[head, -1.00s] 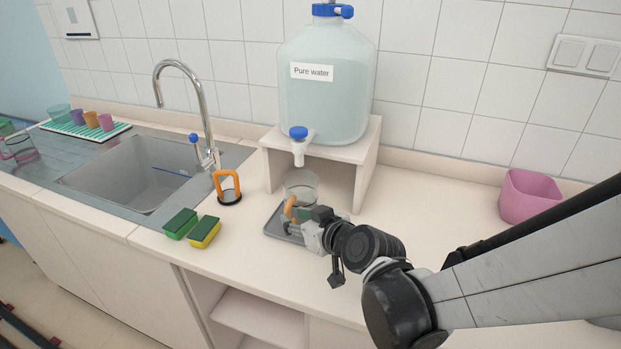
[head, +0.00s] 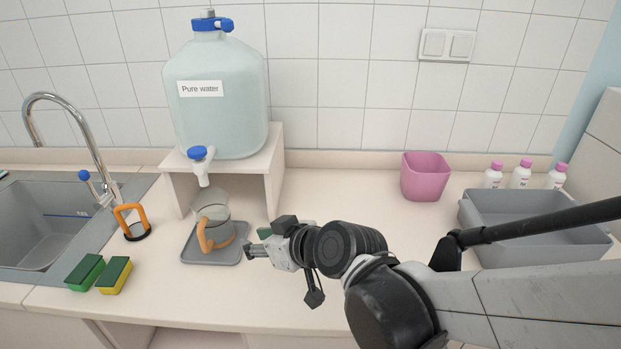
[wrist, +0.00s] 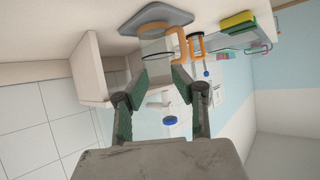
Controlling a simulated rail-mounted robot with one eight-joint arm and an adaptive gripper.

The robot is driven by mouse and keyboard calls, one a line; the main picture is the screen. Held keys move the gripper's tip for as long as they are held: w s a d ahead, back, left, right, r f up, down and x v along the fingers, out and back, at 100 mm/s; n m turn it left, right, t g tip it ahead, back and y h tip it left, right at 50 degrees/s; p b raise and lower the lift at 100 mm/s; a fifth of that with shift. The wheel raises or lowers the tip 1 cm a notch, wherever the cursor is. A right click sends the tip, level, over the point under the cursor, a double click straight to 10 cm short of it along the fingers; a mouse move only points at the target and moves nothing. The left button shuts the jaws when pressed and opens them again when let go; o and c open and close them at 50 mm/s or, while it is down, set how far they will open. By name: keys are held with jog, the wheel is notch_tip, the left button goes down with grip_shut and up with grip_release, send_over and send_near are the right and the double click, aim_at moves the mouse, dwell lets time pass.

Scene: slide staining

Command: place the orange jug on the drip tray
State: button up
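The jug (head: 212,204) is clear glass with an orange handle (head: 216,234). It stands upright on the grey drip tray (head: 229,257), beneath the tap of the water container. My gripper (head: 254,249) is to the right of the jug, near the tray's right edge, with a gap between its fingertips and the handle. In the wrist view the fingers (wrist: 160,84) are spread with nothing between them. The orange handle (wrist: 181,46) and the drip tray (wrist: 172,17) show beyond the fingertips there.
The water container (head: 218,110) sits on a stand (head: 268,175) behind the jug. An orange-handled item (head: 132,222) and sponges (head: 102,273) are at left, beside the sink (head: 35,240). A pink bin (head: 426,176), grey basin (head: 540,212) and bottles (head: 520,175) are at right.

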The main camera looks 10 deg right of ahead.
jog(key=s+d+r+m+g+h, duration=0.1)
jog(key=s+d+m+h, duration=0.2)
jog(key=d, duration=0.8)
jog(key=s+d+r+m+g+h, duration=0.1)
jog(key=s+d+m+h, duration=0.3)
jog(key=s+d, duration=0.4)
jog(key=d, duration=0.2)
jog(key=shift+d+h, duration=0.3)
jog(key=shift+d, duration=0.05)
